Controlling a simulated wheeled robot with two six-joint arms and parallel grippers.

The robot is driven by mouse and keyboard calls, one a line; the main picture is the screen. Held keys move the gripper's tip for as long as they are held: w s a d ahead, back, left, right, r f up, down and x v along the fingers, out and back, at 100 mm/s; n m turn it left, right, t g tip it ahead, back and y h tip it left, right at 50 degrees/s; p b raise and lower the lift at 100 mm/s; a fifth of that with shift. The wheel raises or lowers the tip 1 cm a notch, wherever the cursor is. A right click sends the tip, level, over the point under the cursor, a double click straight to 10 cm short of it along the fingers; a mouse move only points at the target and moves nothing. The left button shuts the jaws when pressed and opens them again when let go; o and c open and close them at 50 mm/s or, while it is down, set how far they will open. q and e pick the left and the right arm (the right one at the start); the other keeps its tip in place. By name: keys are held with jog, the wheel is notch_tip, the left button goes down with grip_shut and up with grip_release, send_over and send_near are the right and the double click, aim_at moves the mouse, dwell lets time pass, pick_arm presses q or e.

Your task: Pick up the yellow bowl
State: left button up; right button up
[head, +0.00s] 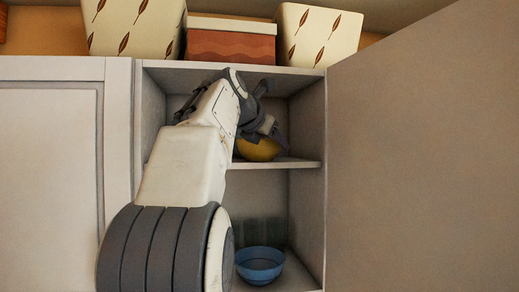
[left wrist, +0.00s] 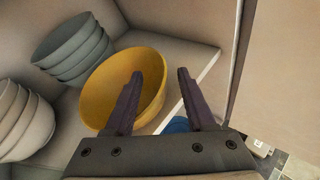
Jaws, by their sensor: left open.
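The yellow bowl (head: 258,150) sits on the upper shelf of the open cabinet, partly hidden behind my left gripper (head: 268,126) in the head view. In the left wrist view the yellow bowl (left wrist: 104,97) looks tilted toward the camera. There my left gripper (left wrist: 160,74) is open, with one finger in front of the bowl's inside and the other past its right rim. The rim lies between the two fingers in the picture; I cannot tell whether they touch it. My right gripper is not in view.
A stack of grey-blue bowls (left wrist: 72,48) and a stack of pale bowls (left wrist: 22,122) stand beside the yellow bowl. A blue bowl (head: 260,264) is on the lower shelf. The open cabinet door (head: 425,160) bounds the right side. Patterned boxes (head: 318,36) stand on top.

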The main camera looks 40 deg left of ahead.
pick_arm(q)
jog(key=shift+x, duration=1.05)
jog(key=shift+a, duration=0.1)
grip_shut()
jog(key=shift+f, duration=0.1)
dwell(0.4)
